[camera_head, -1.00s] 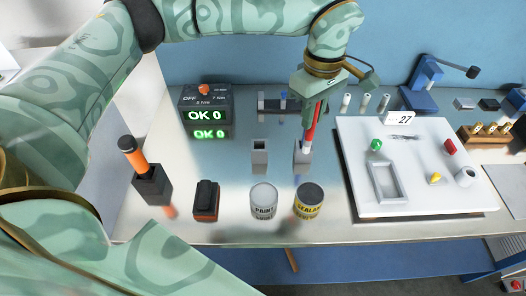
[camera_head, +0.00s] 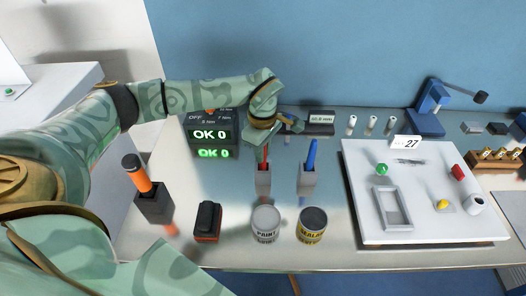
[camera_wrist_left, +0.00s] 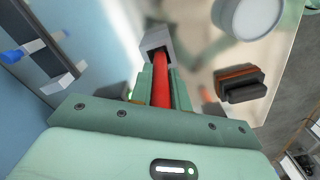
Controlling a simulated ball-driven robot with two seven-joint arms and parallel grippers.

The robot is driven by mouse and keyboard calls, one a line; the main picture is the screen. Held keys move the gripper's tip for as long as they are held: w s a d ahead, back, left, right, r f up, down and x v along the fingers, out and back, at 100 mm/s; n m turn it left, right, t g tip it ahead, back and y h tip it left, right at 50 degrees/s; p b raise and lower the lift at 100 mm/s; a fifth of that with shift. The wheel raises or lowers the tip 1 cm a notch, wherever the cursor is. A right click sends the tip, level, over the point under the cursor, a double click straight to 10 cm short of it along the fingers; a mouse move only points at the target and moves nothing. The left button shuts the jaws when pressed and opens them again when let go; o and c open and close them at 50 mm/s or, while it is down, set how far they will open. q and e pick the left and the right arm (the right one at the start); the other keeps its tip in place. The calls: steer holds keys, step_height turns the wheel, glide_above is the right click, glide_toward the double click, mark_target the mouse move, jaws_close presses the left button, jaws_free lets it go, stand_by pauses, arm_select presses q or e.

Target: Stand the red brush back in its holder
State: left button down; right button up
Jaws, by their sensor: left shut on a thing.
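The red brush (camera_head: 264,157) is upright, with its lower end inside the left grey holder (camera_head: 263,180). My left gripper (camera_head: 263,141) is above that holder, shut on the upper part of the brush. In the left wrist view the red brush (camera_wrist_left: 161,82) runs between the gripper fingers (camera_wrist_left: 158,88) to the mouth of the grey holder (camera_wrist_left: 155,41). The brush's lower tip is hidden by the holder; whether it touches the bottom I cannot tell. My right gripper is not in view.
A blue brush (camera_head: 312,155) stands in the right holder (camera_head: 308,180). A paint can (camera_head: 265,224) and a sealant can (camera_head: 312,226) stand in front. An orange-handled tool (camera_head: 136,172) stands at left, and a white tray (camera_head: 430,222) lies at right.

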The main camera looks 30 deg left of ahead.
arm_select(q)
steer(key=shift+w+f, duration=0.1)
steer(key=shift+w, duration=0.05)
steer(key=shift+f, duration=0.1)
steer(key=c, duration=1.3)
jaws_free()
steer(key=shift+c, duration=0.2)
step_height(320, 180, up, 12)
steer(key=shift+r+p, duration=0.15)
steer(key=shift+p, duration=0.55)
